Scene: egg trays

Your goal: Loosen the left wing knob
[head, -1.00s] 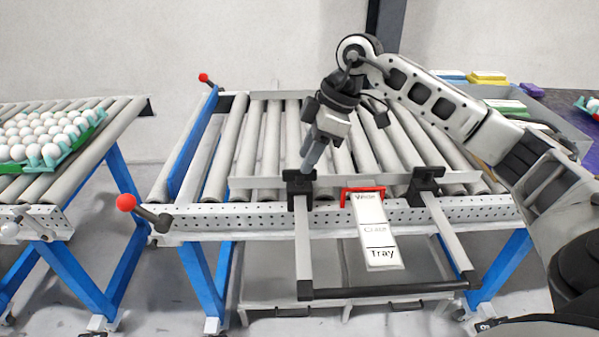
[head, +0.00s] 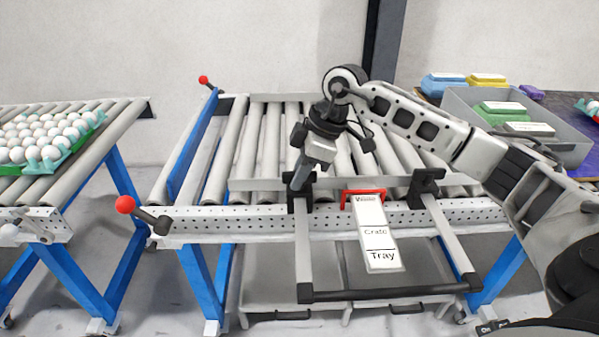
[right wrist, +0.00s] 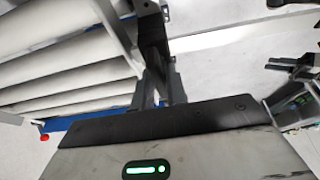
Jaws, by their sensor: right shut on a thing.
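My right gripper (head: 297,182) reaches down to the top of this clamp and is shut on the left wing knob. The knob is mostly hidden by the fingers and too small to make out. In the right wrist view the fingers (right wrist: 162,92) close on a dark part in front of the rollers. The matching right clamp (head: 426,187) stands farther right with nothing on it. My left gripper is not in view.
A red ball handle (head: 125,204) juts out at the left. A grey bin (head: 470,104) with coloured packs stands at the right. A green egg tray (head: 88,128) rests on the left conveyor.

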